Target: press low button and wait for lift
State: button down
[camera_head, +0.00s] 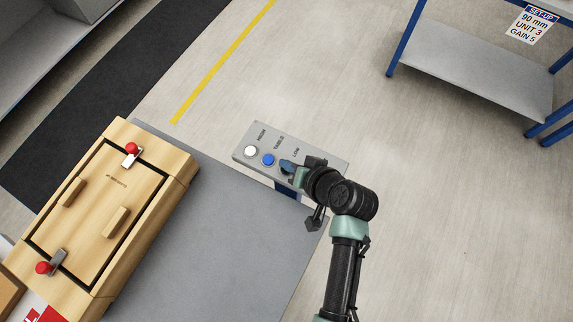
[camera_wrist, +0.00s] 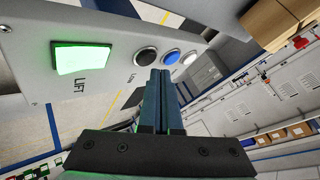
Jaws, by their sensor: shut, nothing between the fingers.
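A grey control panel (camera_head: 244,153) stands at the far edge of the grey table. It has a white button (camera_head: 250,151) marked HIGH, a blue button (camera_head: 268,160) marked TABLE, and a LOW label. My gripper (camera_head: 289,167) covers the LOW button in the head view. In the wrist view, the black LOW button (camera_wrist: 146,56) shows just beyond my shut fingertips (camera_wrist: 161,72). I cannot tell whether they touch it. The blue button (camera_wrist: 172,57) and white button (camera_wrist: 189,58) are beside it. A square LIFT lamp (camera_wrist: 80,57) glows green.
A wooden box (camera_head: 180,162) with red-knobbed clamps lies on the grey table (camera_head: 225,235) at left. A blue-legged bench (camera_head: 470,80) stands at upper right. A yellow line (camera_head: 220,62) and a black mat (camera_head: 100,100) mark the floor. Open floor lies beyond the panel.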

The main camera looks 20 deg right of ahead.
jog(key=shift+f, duration=0.1)
dwell(0.5)
jog(key=shift+f, duration=0.35)
